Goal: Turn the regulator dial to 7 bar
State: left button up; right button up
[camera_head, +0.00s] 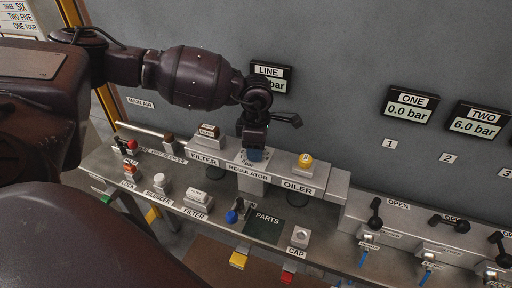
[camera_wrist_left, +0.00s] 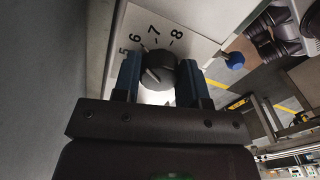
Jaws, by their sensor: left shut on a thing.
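The regulator dial (camera_wrist_left: 158,68) is a dark round knob in front of a white scale plate (camera_wrist_left: 128,28) marked 5, 6, 7 and 8 in the left wrist view. My left gripper (camera_head: 254,155) reaches down onto the regulator (camera_head: 249,173) in the head view and hides most of the dial there. Its two blue fingers are shut on the dial, one on each side, in the left wrist view. My right gripper is not in view.
The filter (camera_head: 205,157) and oiler (camera_head: 299,187) flank the regulator. Displays ONE (camera_head: 409,104), 0.0 bar, and TWO (camera_head: 477,121), 6.0 bar, hang on the wall. Valve handles (camera_head: 376,214) stand at right.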

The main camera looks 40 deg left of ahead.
pick_arm(q)
jog(key=m, duration=0.2)
jog(key=shift+m, duration=0.4)
jog(key=shift+s+m+b, duration=0.1)
jog(key=shift+m+b, duration=0.3)
jog(key=shift+m, duration=0.9)
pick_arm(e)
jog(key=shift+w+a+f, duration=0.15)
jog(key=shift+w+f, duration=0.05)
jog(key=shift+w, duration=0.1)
pick_arm(q)
jog(key=o, duration=0.9)
jog(key=shift+o, duration=0.2)
jog(key=shift+r, duration=0.1)
notch_tip(320, 180, up, 11)
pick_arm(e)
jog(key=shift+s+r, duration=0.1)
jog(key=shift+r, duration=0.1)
